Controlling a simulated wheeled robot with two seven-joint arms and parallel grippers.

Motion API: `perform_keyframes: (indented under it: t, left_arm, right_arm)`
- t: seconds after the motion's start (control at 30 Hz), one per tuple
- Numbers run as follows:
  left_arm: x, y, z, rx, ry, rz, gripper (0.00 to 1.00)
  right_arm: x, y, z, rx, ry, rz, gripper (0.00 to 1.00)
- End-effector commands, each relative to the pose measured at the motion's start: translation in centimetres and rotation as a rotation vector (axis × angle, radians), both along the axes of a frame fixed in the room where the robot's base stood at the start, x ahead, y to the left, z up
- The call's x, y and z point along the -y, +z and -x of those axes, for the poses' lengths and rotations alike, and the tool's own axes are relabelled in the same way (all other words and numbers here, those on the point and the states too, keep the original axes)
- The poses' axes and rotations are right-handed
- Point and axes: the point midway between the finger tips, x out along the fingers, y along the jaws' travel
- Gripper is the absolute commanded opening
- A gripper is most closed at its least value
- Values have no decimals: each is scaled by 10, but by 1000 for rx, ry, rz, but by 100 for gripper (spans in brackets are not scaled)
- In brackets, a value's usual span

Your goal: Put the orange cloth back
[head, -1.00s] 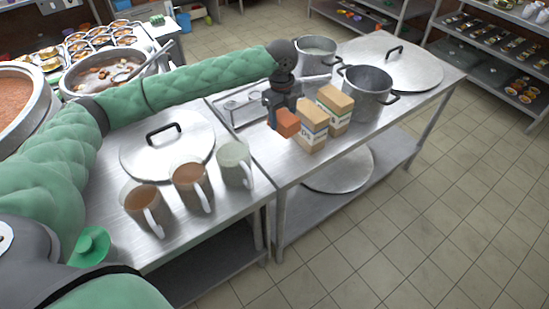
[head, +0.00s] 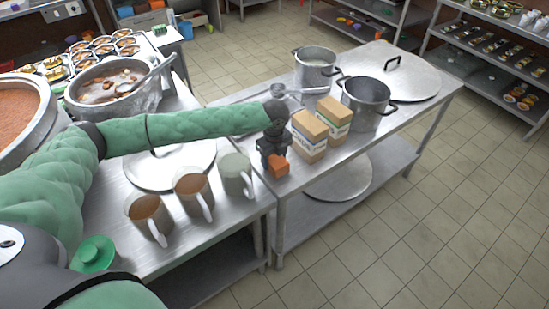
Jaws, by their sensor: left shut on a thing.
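The orange cloth (head: 279,167) is a small folded block in the jaws of my left gripper (head: 275,160). The gripper is shut on it, low over the front left part of the far steel table (head: 290,200). I cannot tell whether the cloth touches the tabletop. Two brown cartons (head: 308,137) stand just right of the gripper. My right gripper is not in view.
Three mugs (head: 193,192) stand on the near table, left of the gripper. Two pots (head: 366,104) and a large lid (head: 420,82) stand farther back. A ladle (head: 279,91) lies behind the cartons. The table's front edge is close to the cloth.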

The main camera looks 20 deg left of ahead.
Motion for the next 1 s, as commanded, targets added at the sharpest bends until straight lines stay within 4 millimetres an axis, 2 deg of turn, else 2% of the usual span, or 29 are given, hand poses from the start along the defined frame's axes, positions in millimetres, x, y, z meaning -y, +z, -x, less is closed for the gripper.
perform_keyframes:
  t: [0.13,0.4,0.43,0.5,0.53,0.83,0.97,1.0]
  left_arm:
    - [0,-8,0,-1,0,1,38]
    - [0,-9,0,-1,0,1,38]
    - [0,-9,0,-1,0,1,62]
    - [0,-9,0,0,0,1,76]
    - [0,-9,0,0,0,1,78]
    - [0,-8,0,1,0,1,78]
    - [0,0,0,2,0,1,78]
    - [0,4,-1,3,0,1,78]
  right_arm:
    - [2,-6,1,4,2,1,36]
    - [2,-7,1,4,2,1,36]
    - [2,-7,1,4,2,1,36]
    - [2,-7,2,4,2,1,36]
    - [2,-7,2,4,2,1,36]
    - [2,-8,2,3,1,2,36]
    - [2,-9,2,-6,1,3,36]
    - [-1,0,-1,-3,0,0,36]
